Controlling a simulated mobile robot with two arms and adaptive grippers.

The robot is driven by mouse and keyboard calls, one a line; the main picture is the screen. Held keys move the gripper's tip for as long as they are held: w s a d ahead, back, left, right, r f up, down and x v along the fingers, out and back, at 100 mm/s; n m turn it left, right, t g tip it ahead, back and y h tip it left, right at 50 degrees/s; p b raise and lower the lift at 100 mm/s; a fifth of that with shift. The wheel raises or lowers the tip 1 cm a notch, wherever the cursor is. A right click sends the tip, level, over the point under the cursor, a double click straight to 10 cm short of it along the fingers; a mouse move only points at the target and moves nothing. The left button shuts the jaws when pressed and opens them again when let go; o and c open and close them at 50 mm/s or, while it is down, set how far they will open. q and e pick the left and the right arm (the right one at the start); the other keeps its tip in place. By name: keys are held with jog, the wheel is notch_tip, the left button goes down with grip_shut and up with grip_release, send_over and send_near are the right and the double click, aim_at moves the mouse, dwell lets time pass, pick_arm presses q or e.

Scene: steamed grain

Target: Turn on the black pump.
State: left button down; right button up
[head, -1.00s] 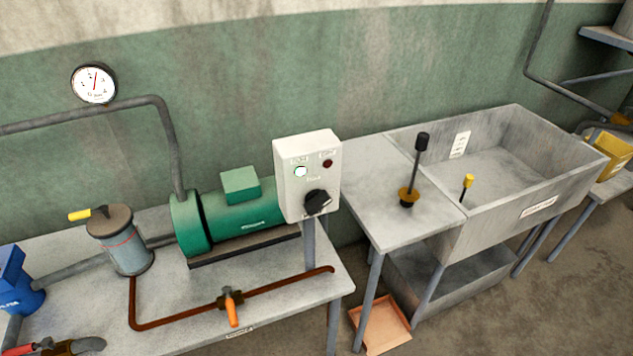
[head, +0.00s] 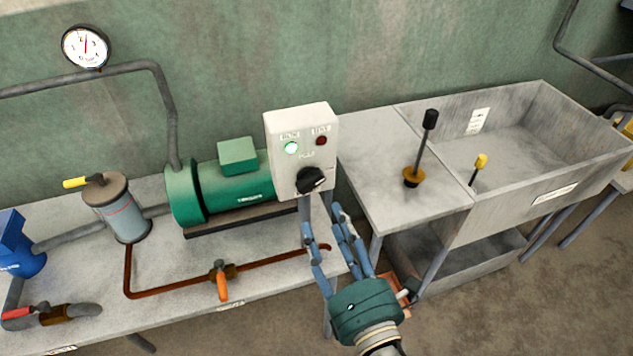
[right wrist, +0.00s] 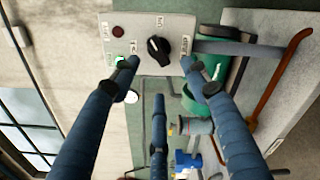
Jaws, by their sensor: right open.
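A white control box (head: 300,150) stands on a post at the table's right end. Its front has a black rotary knob (head: 311,180), a bright pale-green lamp (head: 291,148) and a dark red lamp (head: 321,140). A green motor (head: 232,187) lies behind and left of the box. I see no pump that is plainly black. My right gripper (head: 325,225) is open and empty, its fingers pointing up toward the box just below the knob. In the right wrist view the knob (right wrist: 158,50) shows between the spread fingertips (right wrist: 157,72), with no contact visible. My left gripper is not in view.
A rusty pipe with an orange-handled valve (head: 221,282) runs along the table front. A grey sink (head: 555,190) and a side table with a black-topped lever (head: 428,125) stand to the right. A pressure gauge (head: 86,47) hangs on the wall.

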aim_at(311, 185)
jog(key=p+x, duration=0.1)
jog(key=x, duration=0.2)
jog(key=p+x, duration=0.1)
jog(key=x, duration=0.2)
jog(key=p+x, duration=0.1)
jog(key=x, duration=0.2)
jog(key=shift+w+a+r, duration=0.2)
jog(key=shift+w+r, duration=0.2)
jog(key=shift+w+a+f, duration=0.1)
jog(key=shift+w+a, duration=0.05)
jog(key=shift+w, duration=0.3)
grip_shut()
